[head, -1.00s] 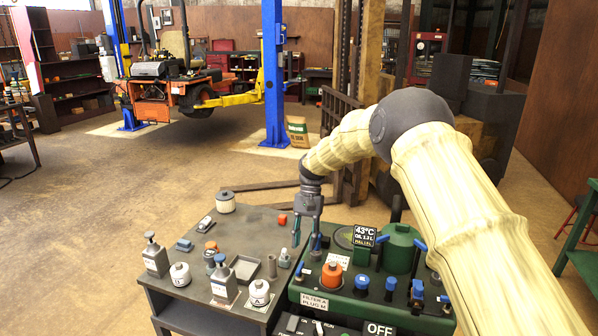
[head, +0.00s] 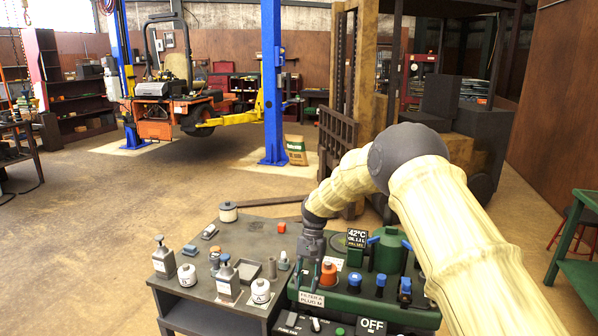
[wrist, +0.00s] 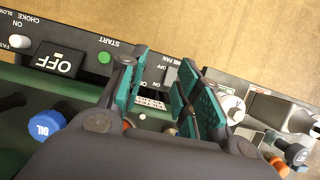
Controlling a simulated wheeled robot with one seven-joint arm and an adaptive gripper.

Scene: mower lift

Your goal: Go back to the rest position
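My gripper (head: 309,284) hangs from my arm over the front left part of the green machine (head: 408,318), just left of an orange-capped filter (head: 328,274). In the wrist view its two teal-padded fingers (wrist: 160,92) stand apart with nothing held between them.
A grey workbench (head: 183,308) to the left holds bottles, white canisters and small parts. A mower (head: 165,112) hangs on the blue lift (head: 272,80); open floor lies between.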

